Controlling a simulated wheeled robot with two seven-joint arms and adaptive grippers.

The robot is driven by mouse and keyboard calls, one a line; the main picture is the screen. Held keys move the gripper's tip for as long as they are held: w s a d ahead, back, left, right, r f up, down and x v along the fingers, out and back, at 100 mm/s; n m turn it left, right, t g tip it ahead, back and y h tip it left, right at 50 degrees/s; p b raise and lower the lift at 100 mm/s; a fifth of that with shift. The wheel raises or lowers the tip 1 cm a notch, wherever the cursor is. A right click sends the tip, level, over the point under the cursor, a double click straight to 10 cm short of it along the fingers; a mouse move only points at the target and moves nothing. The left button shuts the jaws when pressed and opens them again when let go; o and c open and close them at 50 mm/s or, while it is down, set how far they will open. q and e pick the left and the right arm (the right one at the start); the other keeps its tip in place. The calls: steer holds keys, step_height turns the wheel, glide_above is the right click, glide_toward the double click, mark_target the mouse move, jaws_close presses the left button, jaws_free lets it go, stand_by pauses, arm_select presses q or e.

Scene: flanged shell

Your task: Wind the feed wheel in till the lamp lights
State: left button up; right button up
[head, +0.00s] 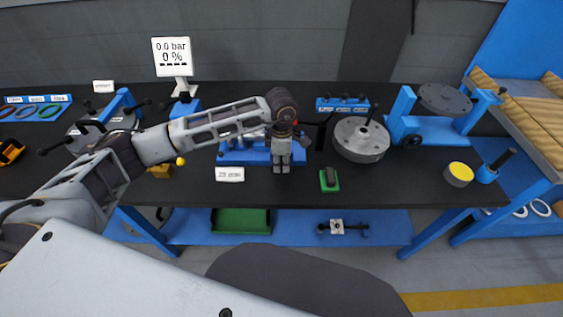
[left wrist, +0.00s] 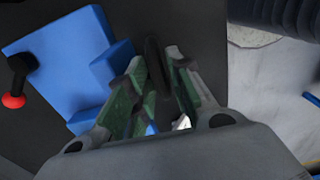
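My left gripper (head: 282,166) points down over a blue fixture (head: 245,156) at the middle of the bench in the head view. In the left wrist view its green-padded fingers (left wrist: 160,85) stand apart. A thin dark piece (left wrist: 153,62) shows between the fingertips, perhaps the feed wheel's rim or handle; I cannot tell whether the pads touch it. Dark spokes or a handle (head: 321,130) show just right of the gripper in the head view, partly hidden by it. I cannot pick out the lamp. My right gripper is not in view.
A display (head: 171,57) reads 0.0 bar and 0 %. A grey flanged disc (head: 361,139) lies right of the gripper. A green block with a black top (head: 329,180) and a yellow-topped cylinder (head: 459,174) stand nearer the front edge. A red-knobbed lever (left wrist: 14,100) is left in the wrist view.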

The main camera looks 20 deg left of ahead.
arm_select(q)
jaws_close()
steer(key=shift+a, duration=0.1)
